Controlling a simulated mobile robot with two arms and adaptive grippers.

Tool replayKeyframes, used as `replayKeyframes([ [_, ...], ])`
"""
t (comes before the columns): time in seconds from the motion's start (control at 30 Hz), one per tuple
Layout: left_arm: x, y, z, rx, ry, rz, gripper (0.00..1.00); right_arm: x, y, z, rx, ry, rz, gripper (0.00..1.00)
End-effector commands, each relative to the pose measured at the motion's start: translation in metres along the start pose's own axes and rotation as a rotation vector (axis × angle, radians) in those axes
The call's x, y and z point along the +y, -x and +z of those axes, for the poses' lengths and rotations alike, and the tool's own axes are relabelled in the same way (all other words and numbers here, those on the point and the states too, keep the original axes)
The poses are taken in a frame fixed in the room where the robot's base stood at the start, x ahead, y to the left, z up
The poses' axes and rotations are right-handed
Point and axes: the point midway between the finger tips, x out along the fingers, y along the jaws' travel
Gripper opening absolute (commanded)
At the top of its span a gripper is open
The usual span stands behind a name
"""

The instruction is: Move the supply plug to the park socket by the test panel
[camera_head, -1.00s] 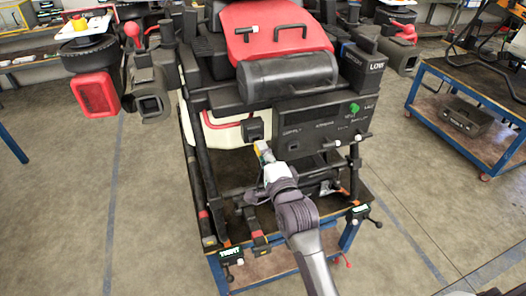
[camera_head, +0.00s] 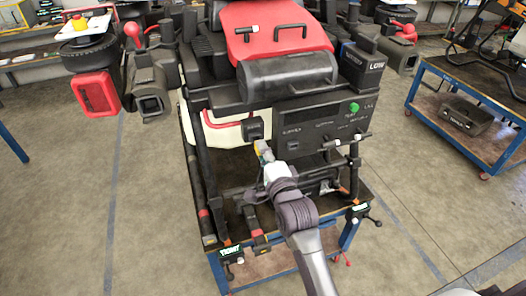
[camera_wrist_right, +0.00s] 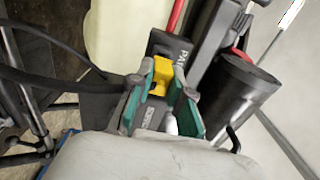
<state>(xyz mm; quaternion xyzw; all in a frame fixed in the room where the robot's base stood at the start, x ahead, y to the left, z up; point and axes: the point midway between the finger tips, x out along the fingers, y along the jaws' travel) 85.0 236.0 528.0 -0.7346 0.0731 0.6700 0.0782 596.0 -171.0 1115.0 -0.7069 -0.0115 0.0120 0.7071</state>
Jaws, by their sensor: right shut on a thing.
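My right gripper (camera_head: 264,157) reaches up to the front of the drone. In the right wrist view its two teal fingers (camera_wrist_right: 157,108) are closed on the supply plug, a dark body with a yellow part (camera_wrist_right: 161,77). The plug's yellow part also shows small in the head view (camera_head: 261,147). The park socket (camera_head: 253,129) is a black block left of the dark test panel (camera_head: 318,128). In the wrist view its lettered face (camera_wrist_right: 172,46) is just beyond the plug. I cannot tell whether they touch. My left gripper is not in view.
A white tank (camera_head: 220,133) and red tube (camera_head: 218,122) are left of the socket. A black cylinder (camera_head: 288,76) is above the panel. Dark frame bars and clamps surround the stand below. A blue cart (camera_head: 465,105) stands right, with bare floor between.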

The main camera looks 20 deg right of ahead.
Motion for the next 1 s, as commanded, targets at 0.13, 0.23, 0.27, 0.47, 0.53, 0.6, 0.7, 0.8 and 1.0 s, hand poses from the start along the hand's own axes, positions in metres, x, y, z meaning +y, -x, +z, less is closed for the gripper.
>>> replayKeyframes([
  [0.13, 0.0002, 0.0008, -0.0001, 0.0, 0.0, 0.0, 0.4, -0.0004, 0.0, 0.0, 0.0, 0.0, 0.0, 0.0],
  [0.23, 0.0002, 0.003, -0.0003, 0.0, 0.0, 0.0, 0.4, -0.001, 0.0, 0.0, 0.0, -0.001, 0.0, 0.0],
  [0.27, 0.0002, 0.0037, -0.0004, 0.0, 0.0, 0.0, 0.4, -0.0012, 0.0, 0.0, 0.0, -0.001, 0.0, 0.0],
  [0.47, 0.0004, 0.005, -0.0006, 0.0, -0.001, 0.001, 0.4, -0.0001, 0.0, -0.0001, 0.0, 0.0, 0.0, 0.0],
  [0.53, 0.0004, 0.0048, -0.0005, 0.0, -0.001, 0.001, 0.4, 0.0, 0.0, 0.0, 0.0, 0.0, 0.0, 0.0],
  [0.6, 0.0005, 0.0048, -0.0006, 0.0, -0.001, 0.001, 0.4, 0.0, 0.0, 0.0, 0.0, 0.0, 0.0, 0.0],
  [0.7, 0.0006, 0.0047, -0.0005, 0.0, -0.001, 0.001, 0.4, 0.0, -0.0004, 0.0, 0.0, 0.0, 0.0, 0.0],
  [0.8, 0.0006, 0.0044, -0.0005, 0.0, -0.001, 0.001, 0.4, 0.0, -0.0019, 0.0, 0.0, 0.0, -0.001, 0.0],
  [1.0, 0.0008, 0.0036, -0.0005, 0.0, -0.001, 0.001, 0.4, 0.0003, -0.0066, 0.0, 0.0, 0.0, 0.0, 0.0],
])
